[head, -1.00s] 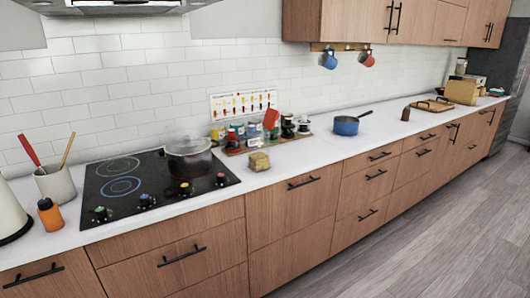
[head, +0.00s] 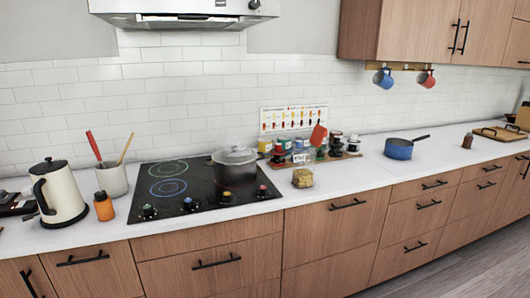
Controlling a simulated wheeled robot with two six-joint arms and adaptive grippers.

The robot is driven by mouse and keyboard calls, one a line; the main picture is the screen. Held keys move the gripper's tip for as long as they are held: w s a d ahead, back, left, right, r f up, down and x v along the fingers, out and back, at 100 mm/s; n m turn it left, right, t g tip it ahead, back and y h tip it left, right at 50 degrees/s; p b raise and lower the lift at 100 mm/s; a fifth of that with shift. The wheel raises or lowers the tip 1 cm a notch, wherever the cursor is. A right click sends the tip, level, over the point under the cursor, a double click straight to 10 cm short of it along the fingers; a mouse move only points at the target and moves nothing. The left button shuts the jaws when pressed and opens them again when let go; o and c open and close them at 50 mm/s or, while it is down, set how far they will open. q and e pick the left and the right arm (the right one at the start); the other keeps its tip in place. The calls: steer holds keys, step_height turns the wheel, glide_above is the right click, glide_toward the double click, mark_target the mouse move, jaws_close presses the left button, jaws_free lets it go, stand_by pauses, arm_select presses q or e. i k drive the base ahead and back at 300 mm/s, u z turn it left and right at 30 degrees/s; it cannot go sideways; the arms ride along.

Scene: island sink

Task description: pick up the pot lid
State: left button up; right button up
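A pot (head: 236,172) stands on the right rear part of the black cooktop (head: 151,203) in the head view. The pot lid (head: 234,155) is a greyish, see-through-looking lid with a small knob on top, and it rests on the pot. Neither of my grippers shows in the head view.
A kettle (head: 63,195), a utensil crock (head: 113,178) and an orange bottle (head: 104,206) stand left of the cooktop. A small yellowish block (head: 302,178), a spice rack (head: 316,157) and a blue saucepan (head: 399,148) stand to its right. A range hood (head: 185,12) hangs above.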

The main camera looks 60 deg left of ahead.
mark_target(218, 157)
steer(key=i, duration=1.4)
steer(key=u, duration=0.65)
steer(key=i, duration=0.85)
steer(key=u, duration=0.85)
